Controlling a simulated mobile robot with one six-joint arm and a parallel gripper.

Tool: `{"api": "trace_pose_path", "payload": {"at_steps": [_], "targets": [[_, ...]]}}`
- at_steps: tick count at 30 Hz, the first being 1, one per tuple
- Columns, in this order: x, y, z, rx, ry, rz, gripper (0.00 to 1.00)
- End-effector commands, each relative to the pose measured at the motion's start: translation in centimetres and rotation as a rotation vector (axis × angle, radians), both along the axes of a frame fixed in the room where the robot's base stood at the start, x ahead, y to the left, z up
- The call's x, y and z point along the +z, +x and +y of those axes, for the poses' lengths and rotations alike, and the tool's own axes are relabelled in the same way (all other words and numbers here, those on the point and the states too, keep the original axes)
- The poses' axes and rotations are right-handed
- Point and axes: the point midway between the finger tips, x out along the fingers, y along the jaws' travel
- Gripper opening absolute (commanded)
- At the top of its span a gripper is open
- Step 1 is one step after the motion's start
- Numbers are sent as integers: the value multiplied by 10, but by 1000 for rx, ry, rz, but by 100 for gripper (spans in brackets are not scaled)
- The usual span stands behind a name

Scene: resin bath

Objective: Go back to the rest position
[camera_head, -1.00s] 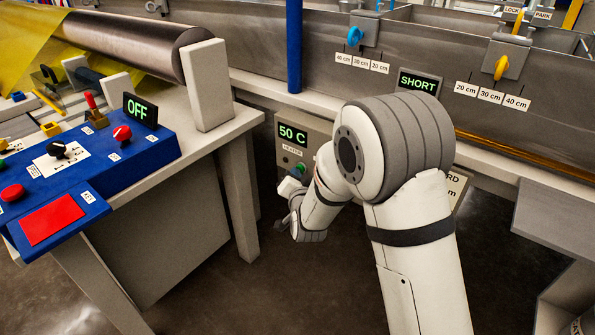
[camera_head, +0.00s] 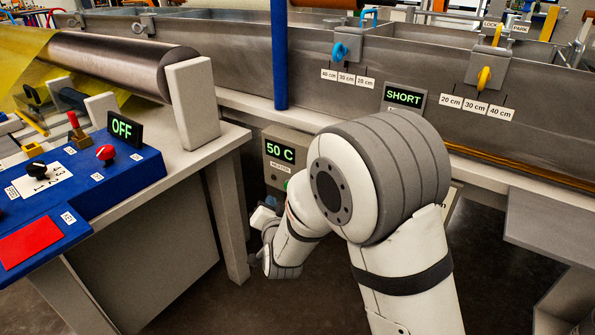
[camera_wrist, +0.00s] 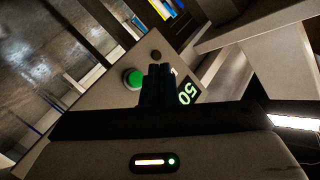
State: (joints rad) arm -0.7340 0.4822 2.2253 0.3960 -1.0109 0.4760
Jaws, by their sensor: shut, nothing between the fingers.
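My gripper (camera_wrist: 158,84) shows in the wrist view with its two dark fingers together and nothing between them. Behind the fingers is the heater box with a green button (camera_wrist: 133,79) and a lit display (camera_wrist: 188,92). The fingers overlap the box's face in the picture; I cannot tell whether they touch it. In the head view the heater display (camera_head: 280,150) reads 50 C. My arm hangs folded in front of the bath, and its wrist is low, just left of the elbow. The fingertips are hardly visible there.
The blue control panel (camera_head: 110,185) with an OFF display (camera_head: 125,127) is at left on a bench. The bench leg (camera_head: 228,220) stands close to my wrist. The steel bath wall (camera_head: 420,65) runs behind. A grey shelf (camera_head: 550,225) is at right. The floor between is clear.

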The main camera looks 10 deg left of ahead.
Motion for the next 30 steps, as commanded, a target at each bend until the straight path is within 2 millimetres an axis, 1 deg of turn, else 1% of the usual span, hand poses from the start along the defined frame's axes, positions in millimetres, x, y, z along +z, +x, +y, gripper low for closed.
{"api": "trace_pose_path", "payload": {"at_steps": [1,2,5,6,8,9,11,12,14,15,17,18,20,21,23,24,26,27,29,30], "targets": [[13,2,-5,-3,-7,9,0],[21,4,-10,-4,-16,18,0],[56,7,-32,-4,-62,74,0],[73,8,-44,-3,-88,103,0],[99,7,-63,0,-130,153,0],[114,5,-77,4,-160,188,0],[137,0,-97,10,-205,239,0],[152,-4,-111,15,-235,272,0],[173,-13,-133,22,-280,325,0],[188,-19,-147,27,-309,358,0],[209,-32,-168,34,-354,412,0],[223,-41,-183,40,-382,447,0],[244,-56,-204,48,-426,501,0],[257,-67,-218,53,-453,538,0],[278,-86,-239,61,-495,593,0],[291,-99,-253,65,-521,632,0],[312,-120,-272,73,-559,689,0],[324,-135,-285,78,-584,731,0],[342,-158,-302,86,-615,791,0],[353,-173,-313,91,-636,828,0]]}}
